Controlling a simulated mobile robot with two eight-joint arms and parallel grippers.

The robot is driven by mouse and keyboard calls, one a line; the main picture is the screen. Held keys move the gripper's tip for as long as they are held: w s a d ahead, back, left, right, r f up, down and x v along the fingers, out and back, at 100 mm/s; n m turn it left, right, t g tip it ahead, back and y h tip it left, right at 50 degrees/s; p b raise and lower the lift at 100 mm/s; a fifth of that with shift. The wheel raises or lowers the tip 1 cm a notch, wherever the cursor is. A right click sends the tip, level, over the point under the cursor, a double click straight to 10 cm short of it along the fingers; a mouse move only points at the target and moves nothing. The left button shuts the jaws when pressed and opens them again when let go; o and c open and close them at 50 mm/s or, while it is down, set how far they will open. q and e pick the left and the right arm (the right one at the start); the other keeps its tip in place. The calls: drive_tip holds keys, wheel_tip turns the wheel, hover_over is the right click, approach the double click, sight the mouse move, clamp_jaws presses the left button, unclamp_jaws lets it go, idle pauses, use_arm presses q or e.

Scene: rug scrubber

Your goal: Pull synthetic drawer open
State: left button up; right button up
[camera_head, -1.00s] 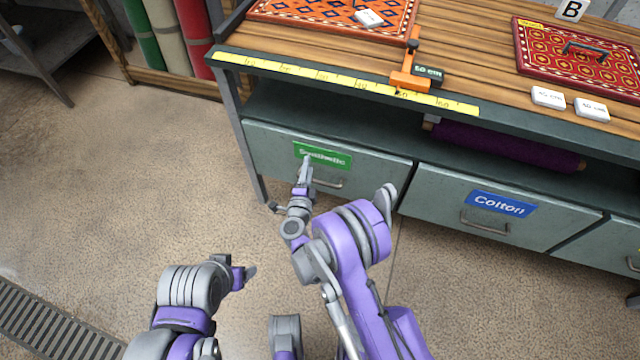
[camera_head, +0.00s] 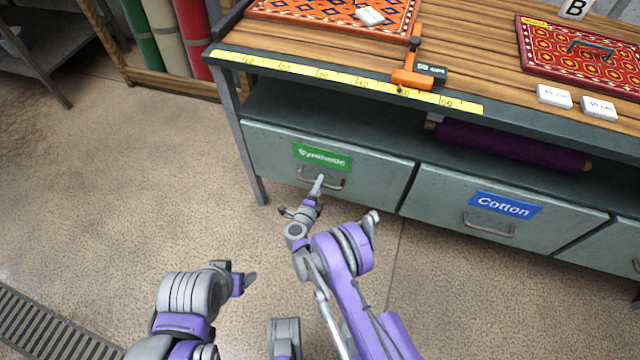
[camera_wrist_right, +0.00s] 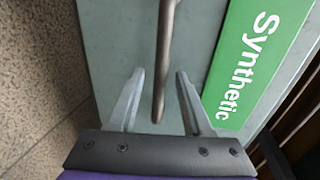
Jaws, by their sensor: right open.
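The synthetic drawer (camera_head: 268,148) is a grey-green drawer with a green "Synthetic" label (camera_head: 323,157) and a metal bar handle (camera_head: 338,185). It looks shut, its front in line with the cotton drawer. My right gripper (camera_head: 318,188) is at the handle, partly covering it in the head view. In the right wrist view my right gripper (camera_wrist_right: 158,98) is open, with the handle (camera_wrist_right: 164,70) showing between its fingers. I cannot tell whether either finger touches it. The label (camera_wrist_right: 248,65) lies to the right there. My left gripper (camera_head: 248,280) is low over the floor, away from the drawers.
The cotton drawer (camera_head: 455,205) with a blue label is to the right. A purple roll (camera_head: 510,145) lies on the shelf above. The wooden bench top (camera_head: 470,60) holds patterned rugs, white blocks and an orange slider. The floor (camera_head: 130,190) in front is clear.

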drive_tip(key=shift+w+d+f, duration=0.1)
drive_tip(key=shift+w+d, duration=0.1)
drive_tip(key=shift+w, duration=0.45)
clamp_jaws()
idle(1.0)
